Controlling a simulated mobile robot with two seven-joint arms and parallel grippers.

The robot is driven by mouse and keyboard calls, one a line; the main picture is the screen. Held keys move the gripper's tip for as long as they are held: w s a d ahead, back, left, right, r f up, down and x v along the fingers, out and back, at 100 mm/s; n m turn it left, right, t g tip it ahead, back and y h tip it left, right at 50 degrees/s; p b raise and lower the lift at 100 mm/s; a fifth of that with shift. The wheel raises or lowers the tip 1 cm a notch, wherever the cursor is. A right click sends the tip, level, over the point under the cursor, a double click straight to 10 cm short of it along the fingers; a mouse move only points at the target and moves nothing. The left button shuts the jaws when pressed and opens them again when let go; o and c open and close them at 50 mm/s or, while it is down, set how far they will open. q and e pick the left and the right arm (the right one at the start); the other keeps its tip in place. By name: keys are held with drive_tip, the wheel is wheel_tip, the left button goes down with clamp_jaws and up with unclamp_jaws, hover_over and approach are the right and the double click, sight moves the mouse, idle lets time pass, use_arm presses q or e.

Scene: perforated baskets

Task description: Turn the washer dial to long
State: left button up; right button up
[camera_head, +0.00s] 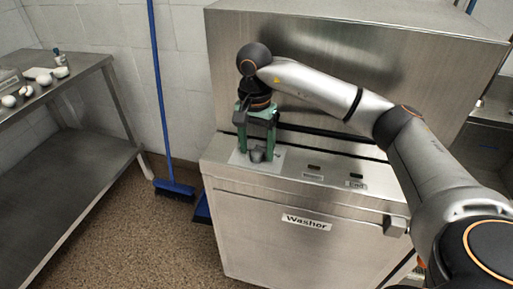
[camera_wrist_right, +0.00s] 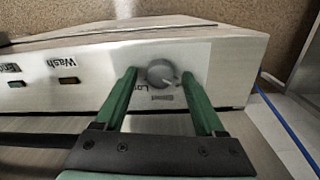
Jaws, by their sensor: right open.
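The washer (camera_head: 310,235) is a steel machine with a "Washor" label on its front. Its grey round dial (camera_head: 257,155) sits on a pale plate at the left end of the top ledge. In the right wrist view the dial (camera_wrist_right: 161,72) lies between the fingertips, with a partly hidden label below it that seems to begin "Lo". My right gripper (camera_head: 257,150), with green fingers, is open and points down at the dial. In the wrist view the right gripper (camera_wrist_right: 158,80) has a finger on each side of the dial, with gaps visible. My left gripper is not in view.
Two small dark buttons (camera_head: 314,167) with labels sit right of the dial. A blue broom (camera_head: 160,100) leans on the wall left of the washer. A steel table (camera_head: 75,75) with small white items stands at the far left. Open floor lies between.

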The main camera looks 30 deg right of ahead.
drive_tip(key=shift+f, duration=0.1)
clamp_jaws()
idle(0.6)
